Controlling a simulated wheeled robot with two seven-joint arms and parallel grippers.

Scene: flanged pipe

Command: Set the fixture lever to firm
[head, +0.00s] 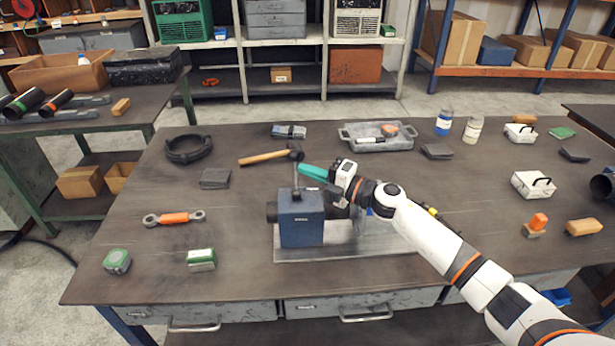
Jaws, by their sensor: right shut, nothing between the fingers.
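The fixture is a blue block (301,222) on a grey metal base plate (345,243) near the middle of the bench. A thin grey lever (296,178) stands nearly upright from its top, and its upper end overlaps a hammer head behind it. My right gripper (318,188) is shut and empty, just right of the lever above the block. I cannot tell whether it touches the lever. A teal piece (313,172) shows beside the fingers. My forearm and gripper hide much of the plate's right side and the parts there. My left gripper is not in view.
The wooden-handled hammer (264,157) lies behind the fixture. A grey tray (378,143) and bottles (444,122) stand at the back. An orange-and-grey link (174,218) and green-and-white box (201,260) lie left. The bench's front left is mostly clear.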

